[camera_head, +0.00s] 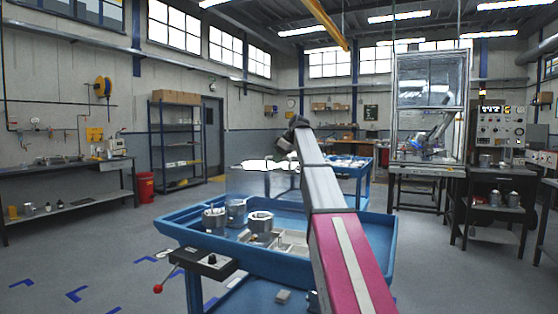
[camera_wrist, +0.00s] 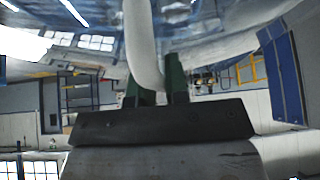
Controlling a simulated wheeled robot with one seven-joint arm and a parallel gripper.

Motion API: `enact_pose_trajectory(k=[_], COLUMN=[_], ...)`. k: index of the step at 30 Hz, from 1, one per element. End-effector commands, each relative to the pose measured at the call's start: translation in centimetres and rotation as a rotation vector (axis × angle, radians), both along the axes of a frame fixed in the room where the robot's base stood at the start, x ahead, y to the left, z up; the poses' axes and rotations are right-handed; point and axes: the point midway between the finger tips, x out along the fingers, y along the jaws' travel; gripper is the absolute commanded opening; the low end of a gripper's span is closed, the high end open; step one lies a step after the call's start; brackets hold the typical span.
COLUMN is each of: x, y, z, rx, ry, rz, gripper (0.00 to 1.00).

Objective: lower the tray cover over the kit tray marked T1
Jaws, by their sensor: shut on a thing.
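The clear tray cover (camera_head: 246,183) is in the air above the blue cart in the head view, with a bright glare along its top. In the wrist view, my gripper (camera_wrist: 157,82) has its two dark green fingers shut on the cover's pale curved handle (camera_wrist: 143,40). The cover's clear body fills much of the upper wrist view. A pale kit tray (camera_head: 290,238) lies on the cart below the cover, partly hidden by my arm. I cannot read a T1 mark on it. In the head view, my gripper's fingers cannot be made out.
The blue cart (camera_head: 222,243) has raised rims. Metal housings (camera_head: 213,219) stand on its left part, and another housing (camera_head: 260,222) is by the kit tray. A second blue cart (camera_head: 355,172) stands behind.

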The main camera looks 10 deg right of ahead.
Motion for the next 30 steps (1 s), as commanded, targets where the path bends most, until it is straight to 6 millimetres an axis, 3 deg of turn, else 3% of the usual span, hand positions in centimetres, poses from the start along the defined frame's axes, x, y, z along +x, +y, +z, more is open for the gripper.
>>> enact_pose_trajectory(k=[11,30], x=[0.0,0.0], y=[0.0,0.0], z=[-0.2,-3.8], rx=[0.001,0.001], ry=[-0.001,0.0], rz=[0.0,-0.001], gripper=[0.0,0.0])
